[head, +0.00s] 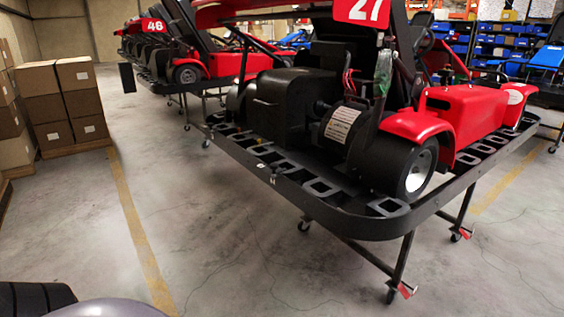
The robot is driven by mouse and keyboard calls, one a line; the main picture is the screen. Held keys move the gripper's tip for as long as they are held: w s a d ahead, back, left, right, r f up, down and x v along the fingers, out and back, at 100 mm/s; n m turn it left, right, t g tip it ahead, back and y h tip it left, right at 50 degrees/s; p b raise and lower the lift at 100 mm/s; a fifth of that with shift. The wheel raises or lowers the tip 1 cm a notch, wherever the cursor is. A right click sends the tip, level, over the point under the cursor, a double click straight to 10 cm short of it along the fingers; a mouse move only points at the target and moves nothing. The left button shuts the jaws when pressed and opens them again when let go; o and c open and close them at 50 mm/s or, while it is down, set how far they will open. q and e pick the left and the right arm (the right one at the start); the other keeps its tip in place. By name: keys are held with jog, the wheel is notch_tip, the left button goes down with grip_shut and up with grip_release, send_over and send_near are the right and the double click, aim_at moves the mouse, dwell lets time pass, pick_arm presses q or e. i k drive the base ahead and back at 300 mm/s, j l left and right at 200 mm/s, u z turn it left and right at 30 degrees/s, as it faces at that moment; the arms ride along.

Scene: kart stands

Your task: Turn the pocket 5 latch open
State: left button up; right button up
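The red and black kart with number 27 (365,10) rests on a black wheeled stand (460,187). A row of open, frame-like pockets (321,187) runs along the stand's near-left edge and around the front corner. Small pale marks (261,165) show on this edge, too small to read. I cannot tell which pocket is pocket 5, nor make out its latch or how it is turned. Neither of my grippers is in view.
Stacked cardboard boxes (64,103) stand on the left. Another kart, number 46 (155,25), sits on a stand behind. Blue bins (492,45) fill shelves at the back right. The stand's legs end in casters (391,296). The concrete floor (240,255) before the stand is clear.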

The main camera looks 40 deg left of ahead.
aim_at(274, 167)
jog(key=i+j+z, duration=0.1)
jog(key=j, duration=0.9)
jog(key=i+j+z, duration=0.1)
jog(key=j, duration=0.9)
